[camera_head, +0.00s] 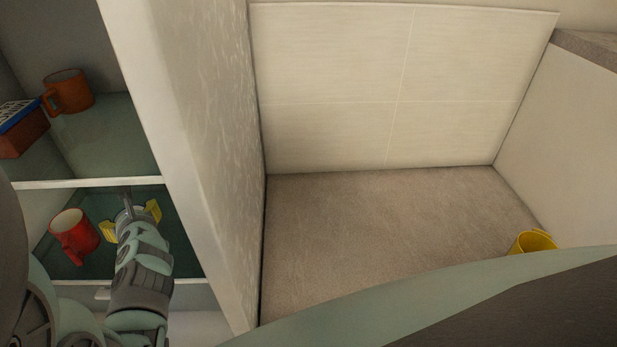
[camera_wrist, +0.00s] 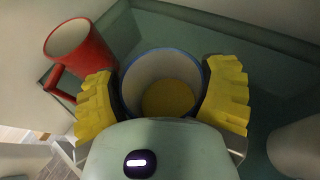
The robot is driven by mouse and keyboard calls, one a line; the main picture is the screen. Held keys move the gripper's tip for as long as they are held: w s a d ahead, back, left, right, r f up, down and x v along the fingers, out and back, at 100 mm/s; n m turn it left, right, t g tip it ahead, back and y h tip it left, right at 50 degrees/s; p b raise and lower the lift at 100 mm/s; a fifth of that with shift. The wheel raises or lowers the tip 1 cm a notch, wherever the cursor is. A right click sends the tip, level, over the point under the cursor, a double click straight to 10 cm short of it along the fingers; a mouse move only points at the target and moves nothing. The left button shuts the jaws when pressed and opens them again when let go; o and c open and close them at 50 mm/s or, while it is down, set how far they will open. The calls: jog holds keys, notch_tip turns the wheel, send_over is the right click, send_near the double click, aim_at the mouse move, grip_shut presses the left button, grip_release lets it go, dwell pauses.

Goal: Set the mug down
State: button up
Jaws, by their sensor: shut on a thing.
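My gripper (camera_head: 131,217) is inside the lower shelf compartment of the cabinet (camera_head: 80,185), with its yellow fingertips on either side of a mug. In the wrist view my gripper (camera_wrist: 165,100) is shut on this blue-rimmed mug (camera_wrist: 135,72), which has a pale inner wall and a yellow patch at the bottom inside. The mug's opening faces the wrist camera. In the head view my gripper mostly hides it. I cannot tell whether its base touches the shelf.
A red mug (camera_head: 73,232) stands left of my gripper on the same shelf; it also shows in the wrist view (camera_wrist: 82,50). An orange mug (camera_head: 69,91) and a box (camera_head: 22,128) are on the shelf above. A yellow mug (camera_head: 533,241) is far right. A pale rounded object (camera_wrist: 295,148) is at right.

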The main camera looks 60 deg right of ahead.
jog(key=shift+r, duration=0.1)
jog(key=o, duration=1.2)
jog(key=shift+b+v, duration=1.65)
jog(key=shift+v, duration=4.3)
